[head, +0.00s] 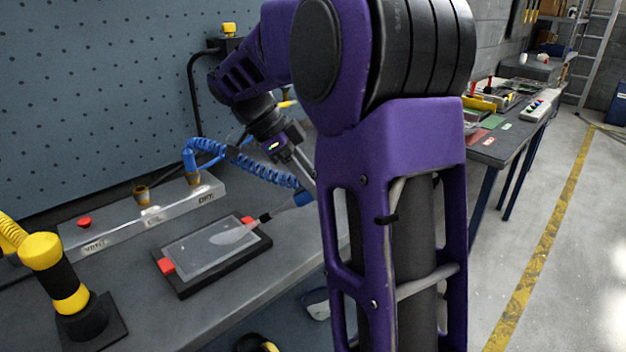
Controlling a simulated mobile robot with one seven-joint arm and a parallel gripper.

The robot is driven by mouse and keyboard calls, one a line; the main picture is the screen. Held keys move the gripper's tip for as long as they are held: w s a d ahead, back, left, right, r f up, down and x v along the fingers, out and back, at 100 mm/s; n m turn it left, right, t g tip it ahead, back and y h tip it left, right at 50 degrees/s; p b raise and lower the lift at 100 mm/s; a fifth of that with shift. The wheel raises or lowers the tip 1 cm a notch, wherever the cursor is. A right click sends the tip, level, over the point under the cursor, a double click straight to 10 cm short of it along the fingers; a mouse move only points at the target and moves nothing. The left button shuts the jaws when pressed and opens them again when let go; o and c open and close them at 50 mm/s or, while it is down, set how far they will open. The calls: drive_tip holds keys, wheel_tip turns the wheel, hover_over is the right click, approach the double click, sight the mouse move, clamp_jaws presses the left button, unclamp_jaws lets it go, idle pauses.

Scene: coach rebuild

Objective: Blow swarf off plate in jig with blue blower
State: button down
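A grey plate (190,254) lies flat in a dark jig (206,285) with red clamps (166,266) at its ends. A pale, whitish patch (228,238) shows on the plate's right half; I cannot tell whether it is swarf or air. The blue blower (303,198) is at the plate's right, its dark nozzle (264,218) pointing left over the plate's right end. A coiled blue hose (262,170) runs from it to the back. My gripper (308,178) reaches down to the blower and appears shut on it; my arm hides part of the grip.
A metal rail (110,233) with a red button and brown-topped holders stands behind the jig. A yellow-and-black hose stand (70,290) is at left. A pegboard wall (90,100) closes the back. Another cluttered bench (510,150) stands at right beside clear floor.

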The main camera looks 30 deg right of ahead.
drive_tip(key=shift+s+a, duration=0.2)
drive_tip(key=shift+s, duration=0.15)
drive_tip(key=shift+w+d+p, duration=0.2)
drive_tip(key=shift+w+d, duration=0.1)
drive_tip(key=shift+w, duration=0.2)
drive_tip(key=shift+w+d+p, duration=0.15)
drive_tip(key=shift+w+d, duration=0.1)
drive_tip(key=shift+w, duration=0.25)
drive_tip(key=c, duration=1)
unclamp_jaws()
clamp_jaws()
drive_tip(key=shift+r, duration=0.1)
idle(0.7)
drive_tip(key=shift+r+p, duration=1.9)
drive_tip(key=shift+r, duration=1.05)
